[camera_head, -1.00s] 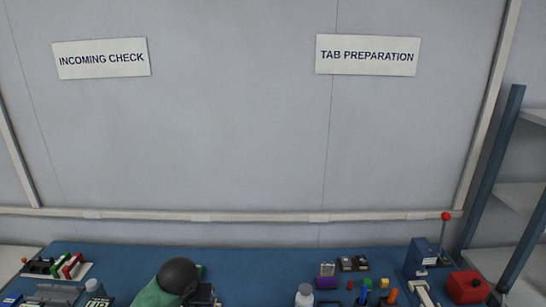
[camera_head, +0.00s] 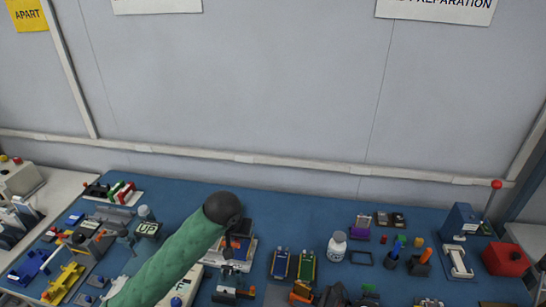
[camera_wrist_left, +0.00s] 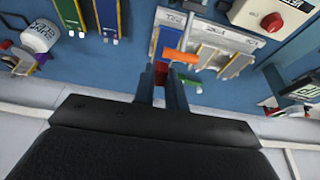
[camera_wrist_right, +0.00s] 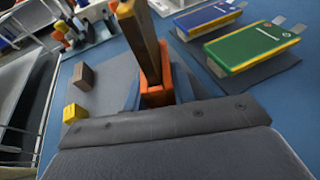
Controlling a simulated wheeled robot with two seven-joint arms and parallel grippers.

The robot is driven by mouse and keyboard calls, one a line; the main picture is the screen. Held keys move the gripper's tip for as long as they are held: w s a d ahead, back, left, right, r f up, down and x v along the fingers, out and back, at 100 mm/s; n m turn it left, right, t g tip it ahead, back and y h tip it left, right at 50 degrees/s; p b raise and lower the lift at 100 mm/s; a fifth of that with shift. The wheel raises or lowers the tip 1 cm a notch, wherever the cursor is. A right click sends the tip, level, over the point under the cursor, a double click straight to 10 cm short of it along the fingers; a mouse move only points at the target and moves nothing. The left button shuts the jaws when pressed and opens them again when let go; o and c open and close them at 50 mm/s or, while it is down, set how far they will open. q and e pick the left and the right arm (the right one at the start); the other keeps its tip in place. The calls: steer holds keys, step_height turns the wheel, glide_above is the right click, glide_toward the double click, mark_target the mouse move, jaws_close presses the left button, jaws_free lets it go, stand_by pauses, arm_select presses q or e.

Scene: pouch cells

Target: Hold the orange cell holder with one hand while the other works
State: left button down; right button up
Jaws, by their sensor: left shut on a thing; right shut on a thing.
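My left gripper (camera_wrist_left: 161,88) is shut on a small red piece (camera_wrist_left: 160,72), mostly hidden between its fingers. In the head view the left gripper (camera_head: 229,258) is low beside a pale plate with a blue panel (camera_head: 239,242). In the left wrist view an orange T-shaped bar (camera_wrist_left: 179,56) lies just past the fingertips. My right gripper (camera_wrist_right: 156,88) is shut on an orange piece (camera_wrist_right: 158,96), which looks like the cell holder. A brown bar (camera_wrist_right: 140,40) stands up from it. In the head view I cannot clearly make out the right gripper.
A blue cell (camera_head: 280,264) and a green cell (camera_head: 306,267) lie on a dark mat. A white bottle (camera_head: 337,246) stands near them. The blue back strip is clear.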

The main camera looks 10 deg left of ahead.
arm_select(q)
steer(key=s+d+m+g, duration=0.2)
steer(key=d+m, duration=0.7)
steer(key=m, duration=0.2)
steer(key=s+d+r+m+g, duration=0.1)
steer(key=s+d+m+g, duration=0.1)
steer(key=d+m, duration=0.8)
steer(key=shift+s+d+r+m, duration=0.15)
steer(key=shift+s+m, duration=0.45)
steer(key=shift+s, duration=0.05)
steer(key=shift+f, duration=2.9)
steer(key=shift+f, duration=1.4)
steer(key=c, duration=1.4)
jaws_free()
steer(key=shift+o, duration=0.2)
